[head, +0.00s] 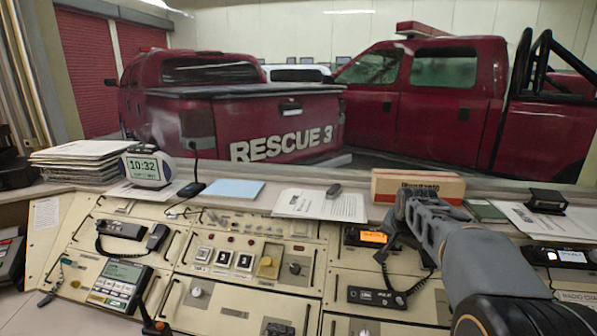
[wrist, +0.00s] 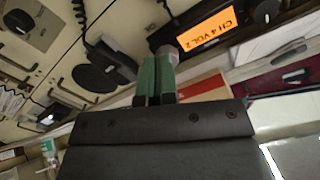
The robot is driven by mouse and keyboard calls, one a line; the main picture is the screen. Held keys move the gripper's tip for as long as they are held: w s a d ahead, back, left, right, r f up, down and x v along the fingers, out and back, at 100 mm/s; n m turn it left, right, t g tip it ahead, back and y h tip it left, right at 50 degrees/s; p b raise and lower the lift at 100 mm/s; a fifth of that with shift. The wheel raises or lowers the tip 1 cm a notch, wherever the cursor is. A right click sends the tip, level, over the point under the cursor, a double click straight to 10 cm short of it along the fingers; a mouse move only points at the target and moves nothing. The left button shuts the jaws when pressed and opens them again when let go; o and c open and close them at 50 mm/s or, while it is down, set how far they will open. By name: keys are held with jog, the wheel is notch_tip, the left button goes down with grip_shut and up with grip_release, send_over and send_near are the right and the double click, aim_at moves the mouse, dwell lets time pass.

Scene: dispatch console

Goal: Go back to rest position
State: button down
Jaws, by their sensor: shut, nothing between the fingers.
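My gripper (wrist: 157,62) shows in the wrist view as two green fingers, shut together with nothing between them. Their tips are beside or in front of a grey round knob (wrist: 170,52) at the end of a radio with an orange display (wrist: 208,27) reading "CH 4 VOL 2". I cannot tell whether they touch the knob. In the head view my arm reaches in from the lower right over the console, and the fingers are hidden behind my wrist. The orange-lit radio (head: 373,236) shows there just left of my arm.
A brown box (head: 418,187) stands on the ledge behind my wrist. Papers (head: 320,204), a clock (head: 146,167) and a small black device (head: 547,200) also stand along it. Space above the console's middle is clear.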

jog(key=s+a+n+g+p, duration=0.1)
jog(key=s+a+n+p, duration=0.1)
jog(key=s, duration=0.6)
jog(key=s+a+n+p, duration=0.3)
jog(key=s+a, duration=0.1)
jog(key=s, duration=0.5)
jog(key=s+a+n+g+y+p, duration=0.1)
jog(key=s+a+n+p, duration=0.1)
jog(key=s, duration=0.6)
jog(key=shift+s+a+f+g+p, duration=0.25)
jog(key=shift+s+a+g+p, duration=0.1)
jog(key=shift+a+p, duration=0.3)
